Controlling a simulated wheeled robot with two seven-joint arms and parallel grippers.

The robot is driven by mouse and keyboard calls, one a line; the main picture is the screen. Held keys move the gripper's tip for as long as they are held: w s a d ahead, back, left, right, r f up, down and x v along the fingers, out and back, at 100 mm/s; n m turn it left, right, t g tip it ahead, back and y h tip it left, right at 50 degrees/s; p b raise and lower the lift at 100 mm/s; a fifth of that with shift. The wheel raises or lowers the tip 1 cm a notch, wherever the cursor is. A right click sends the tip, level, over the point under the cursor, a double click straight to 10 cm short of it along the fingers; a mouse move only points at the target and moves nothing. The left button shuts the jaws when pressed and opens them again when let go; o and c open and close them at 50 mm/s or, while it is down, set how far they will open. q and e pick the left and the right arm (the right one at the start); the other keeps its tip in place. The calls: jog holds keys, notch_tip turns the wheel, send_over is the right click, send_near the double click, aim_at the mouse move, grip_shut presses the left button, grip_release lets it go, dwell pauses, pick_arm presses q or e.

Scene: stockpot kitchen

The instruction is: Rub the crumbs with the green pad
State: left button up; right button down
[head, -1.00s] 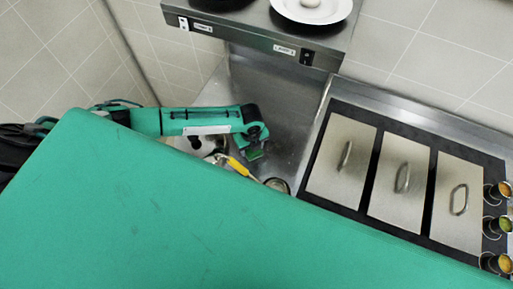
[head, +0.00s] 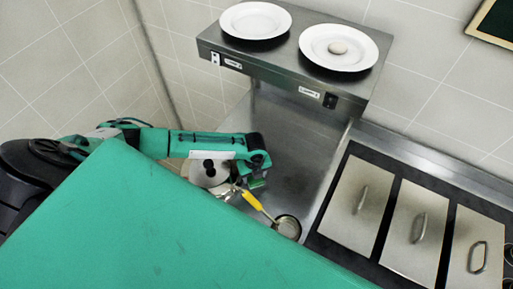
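The green pad (head: 257,184) shows as a small dark green patch directly under my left gripper (head: 258,177), low over the steel counter (head: 300,150). My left gripper points down and appears shut on the pad; its fingertips are small and partly hidden by the wrist. I cannot make out the crumbs on the counter. My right gripper is not in view.
A ladle with a yellow handle (head: 253,201) lies close to the pad. A lid with a black knob (head: 205,174) is left of it. A steel shelf (head: 262,66) holds two white plates (head: 252,20). Steel container lids (head: 352,215) are at right.

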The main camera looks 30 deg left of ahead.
pick_arm(q)
jog(key=shift+r, duration=3.05)
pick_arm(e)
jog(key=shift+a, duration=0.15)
pick_arm(q)
jog(key=shift+r, duration=0.1)
jog(key=shift+r, duration=1.4)
